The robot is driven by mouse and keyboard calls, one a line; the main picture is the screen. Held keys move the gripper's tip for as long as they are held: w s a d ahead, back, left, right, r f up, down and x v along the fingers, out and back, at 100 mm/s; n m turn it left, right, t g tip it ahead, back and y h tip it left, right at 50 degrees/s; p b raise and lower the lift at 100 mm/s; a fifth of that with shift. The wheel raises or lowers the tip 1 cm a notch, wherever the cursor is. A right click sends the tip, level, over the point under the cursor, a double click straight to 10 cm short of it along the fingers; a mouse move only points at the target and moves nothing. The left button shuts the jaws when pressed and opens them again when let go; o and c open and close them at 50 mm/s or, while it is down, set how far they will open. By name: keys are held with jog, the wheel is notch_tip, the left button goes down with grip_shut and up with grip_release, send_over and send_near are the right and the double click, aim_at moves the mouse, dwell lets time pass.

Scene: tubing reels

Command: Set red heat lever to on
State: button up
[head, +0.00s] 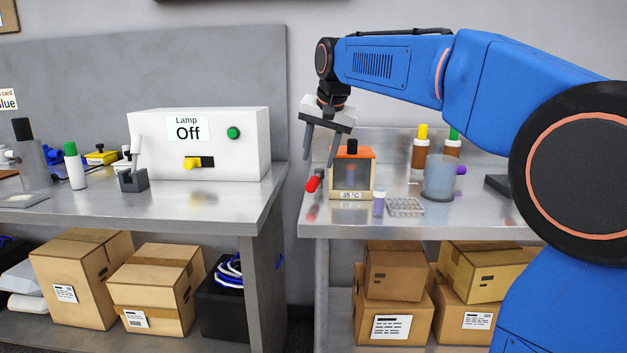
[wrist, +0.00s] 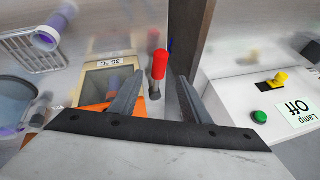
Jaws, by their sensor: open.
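The red lever (head: 314,182) sticks out at the left side of a small heater box (head: 367,184) with an orange top and a 35 °C label. In the wrist view the red lever (wrist: 159,65) shows beyond and between my two fingers, with its dark stem below the red grip. The heater box (wrist: 92,85) is to its left there. My gripper (head: 321,155) is open and empty, pointing down above the lever and at the left of the box. It also shows in the wrist view (wrist: 157,90). I cannot tell whether a finger touches the lever.
A white lamp box (head: 230,148) reading Off stands on the left bench, across a gap between the benches. Bottles (head: 421,150), a clear beaker (head: 440,178) and a wire rack (head: 405,206) stand right of the heater. Boxes fill the lower shelves.

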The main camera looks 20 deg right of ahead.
aim_at(313, 180)
jog(key=x, duration=0.9)
jog(key=shift+f, duration=0.2)
jog(key=shift+c, duration=0.6)
grip_shut()
